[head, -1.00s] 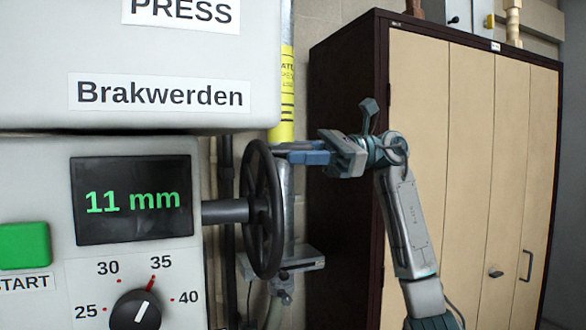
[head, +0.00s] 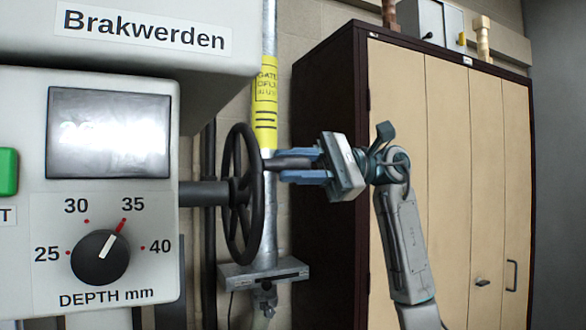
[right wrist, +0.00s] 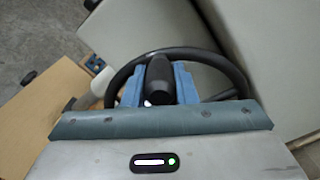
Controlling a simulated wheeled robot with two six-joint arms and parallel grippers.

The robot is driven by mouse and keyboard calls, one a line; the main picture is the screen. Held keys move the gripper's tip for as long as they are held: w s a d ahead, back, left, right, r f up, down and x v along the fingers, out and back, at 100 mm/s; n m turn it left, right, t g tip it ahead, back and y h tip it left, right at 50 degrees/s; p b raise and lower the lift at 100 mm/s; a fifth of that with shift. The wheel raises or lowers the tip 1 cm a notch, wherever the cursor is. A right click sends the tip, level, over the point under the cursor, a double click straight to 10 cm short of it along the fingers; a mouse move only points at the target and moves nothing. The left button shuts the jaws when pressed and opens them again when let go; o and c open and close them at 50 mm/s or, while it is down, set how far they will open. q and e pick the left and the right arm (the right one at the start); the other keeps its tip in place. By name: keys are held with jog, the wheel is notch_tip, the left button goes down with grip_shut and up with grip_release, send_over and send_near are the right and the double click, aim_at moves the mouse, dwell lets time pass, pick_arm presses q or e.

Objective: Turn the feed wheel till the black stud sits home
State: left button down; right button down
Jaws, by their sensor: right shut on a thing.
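The black feed wheel (head: 240,190) stands at the machine's right side on a grey shaft (head: 203,194). My right gripper (head: 284,165) is shut on the wheel's dark crank handle (head: 290,162), above the hub's height. In the right wrist view the handle (right wrist: 158,80) sits between two blue fingers, with the wheel rim (right wrist: 215,58) behind. The display (head: 108,133) is washed out by glare; its reading is not legible. The depth knob (head: 100,257) points near 35. I do not see the black stud. My left gripper is out of view.
A tall brown cabinet with beige doors (head: 445,160) stands behind my right arm. A metal pole with a yellow label (head: 265,100) rises behind the wheel, above a grey bracket (head: 262,274). A green button (head: 7,171) is at the left edge.

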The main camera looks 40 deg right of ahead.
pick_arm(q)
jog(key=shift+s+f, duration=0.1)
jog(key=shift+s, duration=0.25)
pick_arm(e)
jog(key=shift+f, duration=0.2)
jog(key=c, duration=1.2)
grip_release()
jog(key=shift+o, duration=0.2)
jog(key=shift+s+d+b, duration=0.1)
jog(key=shift+d+b, duration=0.2)
jog(key=shift+d, duration=0.25)
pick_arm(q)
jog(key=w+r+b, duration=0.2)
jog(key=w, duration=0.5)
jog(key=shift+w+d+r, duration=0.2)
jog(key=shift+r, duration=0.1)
pick_arm(e)
jog(key=v, duration=0.9)
jog(key=shift+d, duration=0.4)
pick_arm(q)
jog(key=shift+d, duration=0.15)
